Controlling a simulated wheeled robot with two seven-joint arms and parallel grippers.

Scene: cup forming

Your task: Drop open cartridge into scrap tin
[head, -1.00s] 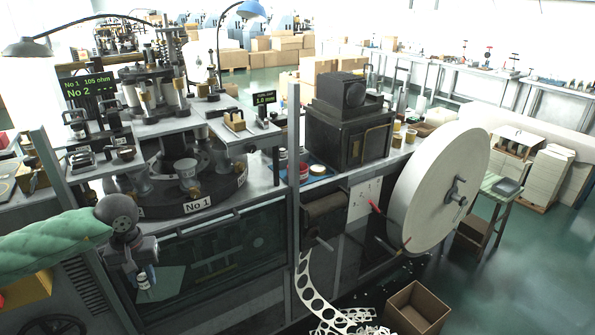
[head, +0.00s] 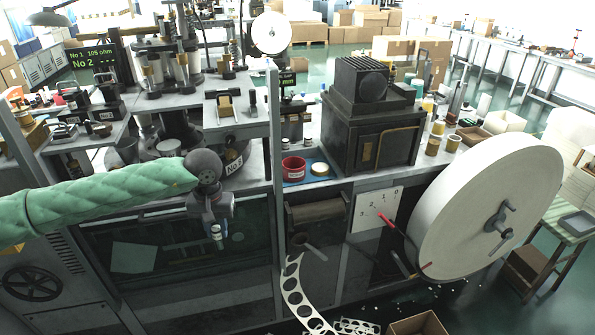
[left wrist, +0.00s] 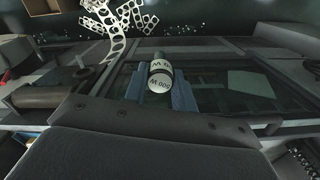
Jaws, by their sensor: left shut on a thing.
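My left gripper (head: 214,222) hangs below its wrist in front of the machine's dark glass panel. It is shut on a small cartridge (head: 218,238), pale with dark bands. In the left wrist view the cartridge (left wrist: 160,78) sits between the blue-grey fingers and shows printed lettering. A red tin (head: 293,168) with a white label, which looks like the scrap tin, stands on a blue mat on the bench, to the right of and above the gripper in the head view. The tin's lettering is too small to read. My right gripper is out of view.
A grey upright post (head: 273,150) stands between my gripper and the red tin. A black machine (head: 370,135) and a large pale reel (head: 487,215) are to the right. Punched strip (head: 297,295) hangs below.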

